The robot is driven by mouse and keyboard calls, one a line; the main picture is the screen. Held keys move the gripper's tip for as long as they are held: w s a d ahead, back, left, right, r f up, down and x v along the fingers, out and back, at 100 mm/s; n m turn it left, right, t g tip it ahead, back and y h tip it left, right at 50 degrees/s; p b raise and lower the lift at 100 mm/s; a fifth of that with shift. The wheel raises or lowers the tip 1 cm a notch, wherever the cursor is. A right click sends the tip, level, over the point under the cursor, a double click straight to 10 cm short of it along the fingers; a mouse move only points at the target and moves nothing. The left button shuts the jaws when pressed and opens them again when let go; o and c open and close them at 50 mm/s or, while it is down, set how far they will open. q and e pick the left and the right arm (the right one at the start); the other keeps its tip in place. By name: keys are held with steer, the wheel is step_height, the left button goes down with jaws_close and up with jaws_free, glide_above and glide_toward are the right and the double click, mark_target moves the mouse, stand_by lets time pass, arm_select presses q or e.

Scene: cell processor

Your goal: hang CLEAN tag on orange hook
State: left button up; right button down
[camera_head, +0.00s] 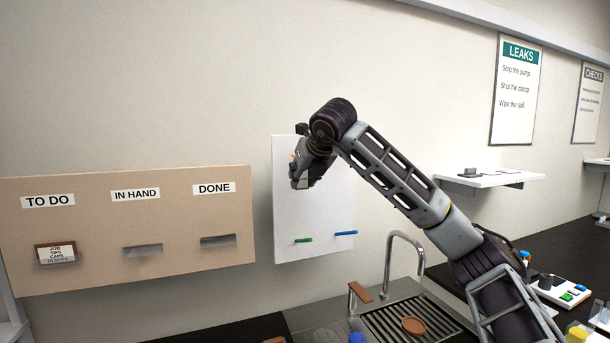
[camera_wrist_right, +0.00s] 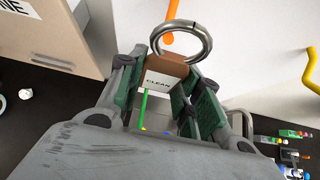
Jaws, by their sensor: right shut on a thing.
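The CLEAN tag (camera_wrist_right: 163,78) is a brown tag with a white label and a large metal ring (camera_wrist_right: 207,40) on top. My right gripper (camera_wrist_right: 170,97) is shut on the tag body, with the ring standing clear above the fingers. The orange hook (camera_wrist_right: 173,8) shows at the ring in the right wrist view, and part of it shows inside the ring opening. I cannot tell whether the ring is around it or only in front of it. In the head view my right gripper (camera_head: 303,170) is at the white panel (camera_head: 320,210) and covers most of the tag and hook. My left gripper is out of view.
A green hook (camera_head: 303,240) and a blue hook (camera_head: 345,233) are lower on the white panel. A tan board (camera_head: 120,270) with TO DO, IN HAND and DONE holders stands to the left. A sink with a tap (camera_head: 390,255) is below right.

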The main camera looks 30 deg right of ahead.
mark_target(302, 178)
steer(key=shift+w, duration=0.3)
steer(key=shift+x, duration=1.3)
steer(key=shift+f, duration=0.1)
steer(key=shift+f+b, duration=0.3)
steer(key=shift+b, duration=0.1)
steer(key=c, duration=0.9)
jaws_free()
steer(key=shift+o, duration=0.2)
steer(key=o, duration=0.4)
